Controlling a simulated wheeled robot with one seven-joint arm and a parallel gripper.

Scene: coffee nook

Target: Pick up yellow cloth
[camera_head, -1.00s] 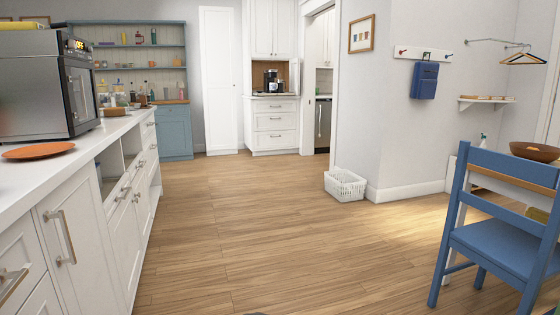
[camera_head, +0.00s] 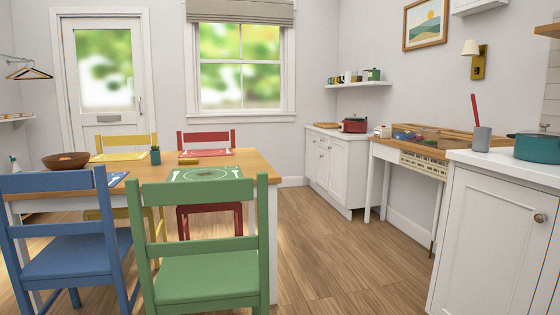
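A flat yellow mat or cloth (camera_head: 118,157) lies on the far left part of the wooden dining table (camera_head: 225,162), in front of the yellow chair. I cannot tell whether it is a cloth or a placemat. My gripper is not in view.
A blue chair (camera_head: 75,255) and a green chair (camera_head: 205,270) stand at the near side of the table. A yellow chair (camera_head: 127,141) and a red chair (camera_head: 206,137) stand behind it. Open floor (camera_head: 335,260) lies between the table and the white counter (camera_head: 495,235) on the right.

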